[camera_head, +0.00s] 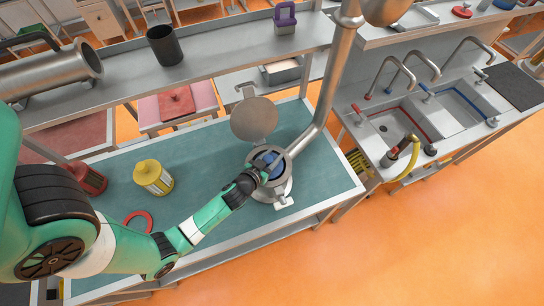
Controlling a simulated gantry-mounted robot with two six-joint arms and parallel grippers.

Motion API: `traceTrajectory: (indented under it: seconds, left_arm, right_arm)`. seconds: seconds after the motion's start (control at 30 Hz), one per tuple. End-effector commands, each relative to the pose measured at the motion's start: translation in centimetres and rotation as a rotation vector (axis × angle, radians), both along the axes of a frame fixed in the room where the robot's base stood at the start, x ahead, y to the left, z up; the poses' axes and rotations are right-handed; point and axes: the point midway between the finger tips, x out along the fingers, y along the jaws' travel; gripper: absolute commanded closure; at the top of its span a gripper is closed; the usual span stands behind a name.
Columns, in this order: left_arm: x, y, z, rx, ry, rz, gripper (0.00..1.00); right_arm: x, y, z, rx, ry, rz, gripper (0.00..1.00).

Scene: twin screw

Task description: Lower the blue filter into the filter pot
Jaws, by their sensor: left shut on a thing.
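The blue filter (269,158) shows at the mouth of the filter pot, partly hidden by my left gripper. The filter pot (283,190) is a grey metal vessel standing on the teal bench top, with its round lid (254,119) swung open behind it. My left gripper (262,168) reaches in from the left over the pot's rim and is shut on the blue filter. The filter appears at or inside the opening; its exact depth cannot be told. My right gripper is not in view.
A yellow canister (153,177), a red canister (88,178) and a red ring (138,221) are on the teal bench (205,160) to the left. A thick metal pipe (330,95) rises close behind the pot on the right. Sinks (395,124) stand further right.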

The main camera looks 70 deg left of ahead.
Motion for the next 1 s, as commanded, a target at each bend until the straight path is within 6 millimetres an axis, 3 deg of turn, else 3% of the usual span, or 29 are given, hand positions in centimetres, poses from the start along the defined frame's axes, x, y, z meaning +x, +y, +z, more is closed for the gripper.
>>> traceTrajectory:
  seconds: [0.03, 0.2, 0.23, 0.4, 0.67, 1.0]
  left_arm:
    - [-0.4, 0.0, -1.1, -0.007, 0.024, 0.006, 1.0]
    - [-0.5, 0.0, -1.4, -0.008, 0.026, 0.006, 1.0]
    - [-0.5, 0.0, -1.4, -0.008, 0.026, 0.006, 0.54]
    - [-0.5, -0.1, -1.4, -0.008, 0.027, 0.006, 0.23]
    - [-0.9, -0.4, -1.4, -0.01, 0.028, 0.004, 0.23]
    - [-6.0, -4.0, 1.6, 0.0, 0.016, -0.002, 0.23]
  right_arm:
    - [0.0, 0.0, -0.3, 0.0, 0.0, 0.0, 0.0]
    - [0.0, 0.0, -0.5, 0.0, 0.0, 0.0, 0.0]
    - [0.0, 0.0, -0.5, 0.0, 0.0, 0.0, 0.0]
    - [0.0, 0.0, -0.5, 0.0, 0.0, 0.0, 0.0]
    - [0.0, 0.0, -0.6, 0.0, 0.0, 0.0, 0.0]
    - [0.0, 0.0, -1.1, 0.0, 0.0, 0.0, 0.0]
